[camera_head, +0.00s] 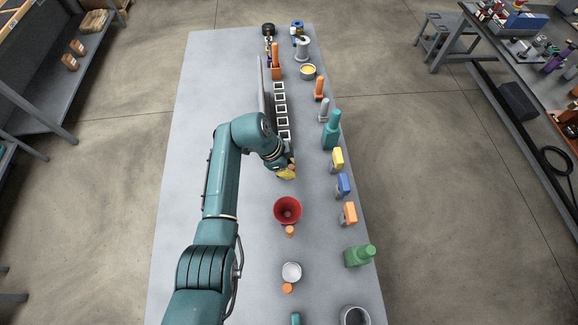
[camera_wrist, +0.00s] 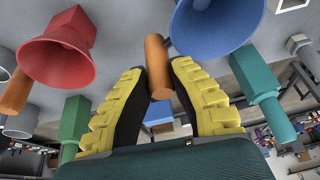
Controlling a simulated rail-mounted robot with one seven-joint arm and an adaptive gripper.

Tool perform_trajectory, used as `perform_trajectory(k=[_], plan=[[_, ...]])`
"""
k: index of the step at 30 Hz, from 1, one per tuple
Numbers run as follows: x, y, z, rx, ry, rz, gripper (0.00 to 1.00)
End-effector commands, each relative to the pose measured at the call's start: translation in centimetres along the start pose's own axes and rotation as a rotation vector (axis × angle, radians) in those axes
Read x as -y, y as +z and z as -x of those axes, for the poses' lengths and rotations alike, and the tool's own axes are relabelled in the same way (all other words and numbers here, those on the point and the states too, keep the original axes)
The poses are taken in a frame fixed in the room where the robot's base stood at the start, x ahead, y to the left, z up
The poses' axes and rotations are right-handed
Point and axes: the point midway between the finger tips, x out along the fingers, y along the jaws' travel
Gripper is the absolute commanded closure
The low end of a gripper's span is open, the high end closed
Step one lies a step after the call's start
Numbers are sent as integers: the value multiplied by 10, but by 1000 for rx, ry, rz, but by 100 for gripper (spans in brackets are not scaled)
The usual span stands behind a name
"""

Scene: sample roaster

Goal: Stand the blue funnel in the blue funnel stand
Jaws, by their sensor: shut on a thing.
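My gripper (camera_head: 287,172) is over the middle of the table. In the wrist view its yellow fingers (camera_wrist: 157,85) are closed around the orange-brown handle of the blue funnel (camera_wrist: 218,25). The funnel's wide rim shows beside the fingers at the top of that view; its upper part is cut off. In the head view the blue funnel is hidden by my arm. A small blue block-like piece (camera_head: 343,185) stands right of the gripper, between a yellow and an orange one. A blue and white item (camera_head: 298,27) is at the far end. I cannot tell which is the blue funnel stand.
White square frames (camera_head: 281,110) line the middle. The table's left side is bare.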

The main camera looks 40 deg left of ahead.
Motion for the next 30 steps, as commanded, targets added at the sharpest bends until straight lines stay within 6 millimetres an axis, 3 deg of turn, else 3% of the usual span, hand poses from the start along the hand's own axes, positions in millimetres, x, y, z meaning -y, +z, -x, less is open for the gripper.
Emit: perform_trajectory(k=[14, 15, 18, 26, 30], plan=[[0, 7, -18, -1, -1, -1, 100], [0, 6, -16, -1, -1, -1, 71], [0, 6, -16, 0, -1, 0, 54], [-1, 7, -17, 0, 1, 1, 54], [0, 6, -4, 0, -3, 0, 54]])
